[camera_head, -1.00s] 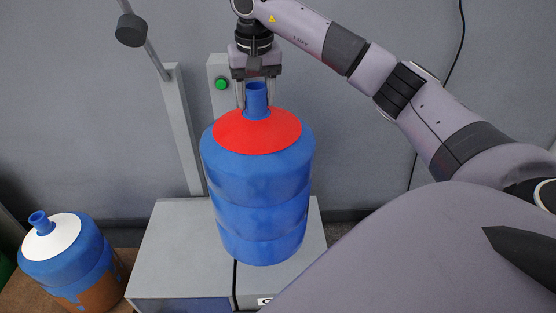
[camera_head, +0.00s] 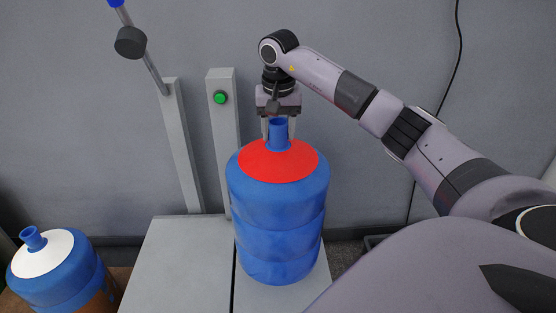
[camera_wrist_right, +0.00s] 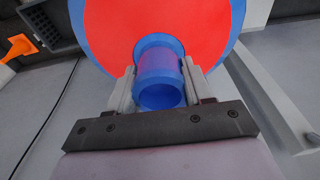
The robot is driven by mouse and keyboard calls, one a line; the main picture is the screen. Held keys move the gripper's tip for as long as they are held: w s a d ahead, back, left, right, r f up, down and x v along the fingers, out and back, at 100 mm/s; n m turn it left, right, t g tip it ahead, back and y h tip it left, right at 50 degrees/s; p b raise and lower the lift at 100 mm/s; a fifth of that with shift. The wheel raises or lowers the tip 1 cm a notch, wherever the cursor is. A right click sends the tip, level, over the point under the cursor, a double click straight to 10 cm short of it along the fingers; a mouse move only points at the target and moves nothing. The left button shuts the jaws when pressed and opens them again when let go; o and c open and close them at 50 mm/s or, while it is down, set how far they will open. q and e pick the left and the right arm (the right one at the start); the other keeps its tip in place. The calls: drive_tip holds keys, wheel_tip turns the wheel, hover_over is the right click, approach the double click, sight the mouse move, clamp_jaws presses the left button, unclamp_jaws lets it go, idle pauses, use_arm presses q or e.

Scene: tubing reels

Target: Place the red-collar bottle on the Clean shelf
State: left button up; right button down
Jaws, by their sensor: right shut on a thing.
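The red-collar bottle (camera_head: 278,218) is a large blue bottle with a red collar around its neck, upright over the right part of a grey cabinet top in the head view. My right gripper (camera_head: 279,132) is above it, shut on its neck. In the right wrist view, the two fingers (camera_wrist_right: 158,92) press on both sides of the blue neck, with the red collar (camera_wrist_right: 112,25) behind. I cannot tell if the bottle's base touches the surface below. No Clean shelf label is readable here. My left gripper is not in view.
A blue bottle with a white collar (camera_head: 42,256) stands at the lower left. The grey cabinet top (camera_head: 180,262) is clear left of the red-collar bottle. Behind it stand a post with a green button (camera_head: 220,97) and a post with a lever (camera_head: 150,70).

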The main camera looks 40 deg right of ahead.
sight(278, 156)
drive_tip(key=shift+f, duration=3.75)
drive_tip(key=shift+b, duration=0.3)
drive_tip(key=shift+c, duration=2.3)
unclamp_jaws()
drive_tip(key=shift+f, duration=0.1)
